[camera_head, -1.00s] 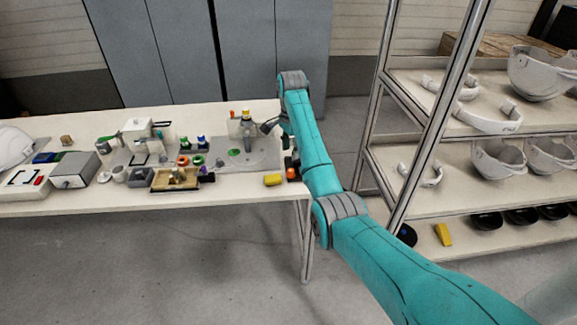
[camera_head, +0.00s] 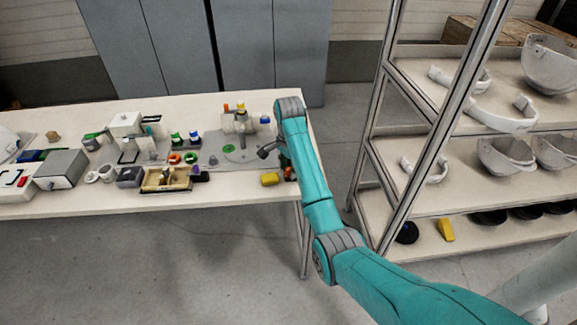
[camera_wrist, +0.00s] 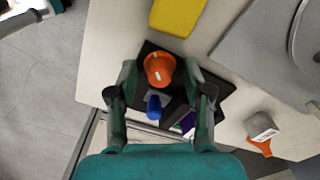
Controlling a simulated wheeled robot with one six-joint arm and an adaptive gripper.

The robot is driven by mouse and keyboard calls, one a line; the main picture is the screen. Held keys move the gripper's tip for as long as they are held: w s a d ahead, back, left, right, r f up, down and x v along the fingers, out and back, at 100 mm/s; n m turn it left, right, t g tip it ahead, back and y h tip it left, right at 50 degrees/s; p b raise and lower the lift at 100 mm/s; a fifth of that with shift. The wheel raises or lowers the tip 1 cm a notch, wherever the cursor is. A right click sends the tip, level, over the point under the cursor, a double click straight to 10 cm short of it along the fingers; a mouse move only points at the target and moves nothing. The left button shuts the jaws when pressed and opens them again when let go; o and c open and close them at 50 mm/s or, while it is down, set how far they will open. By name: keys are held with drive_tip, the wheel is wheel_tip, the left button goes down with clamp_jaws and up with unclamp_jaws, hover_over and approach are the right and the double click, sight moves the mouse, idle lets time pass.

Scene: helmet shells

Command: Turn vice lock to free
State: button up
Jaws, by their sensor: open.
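In the wrist view, my gripper (camera_wrist: 159,97) is open. Its fingers stand left and right of an orange round knob (camera_wrist: 159,66) and a small blue piece (camera_wrist: 154,106) on a dark square base (camera_wrist: 199,82). I cannot tell whether either finger touches them, or which part is the vice lock. A purple piece (camera_wrist: 187,122) shows by the right finger. In the head view, a red-orange part (camera_head: 288,172) shows at the table's right end, partly hidden by my arm. The gripper's fingers are hidden there.
A yellow block (camera_wrist: 178,14) lies close by, also in the head view (camera_head: 270,179). A grey plate (camera_head: 228,157) carries an upright fixture (camera_head: 241,122). A grey-and-orange piece (camera_wrist: 262,130) lies right of my gripper. A shelf rack (camera_head: 440,120) stands to the right.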

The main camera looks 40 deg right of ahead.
clamp_jaws()
drive_tip(key=shift+n, duration=0.3)
drive_tip(key=n, duration=0.8)
drive_tip(key=shift+n, duration=0.4)
drive_tip(key=n, duration=0.4)
drive_tip(key=shift+n, duration=2.2)
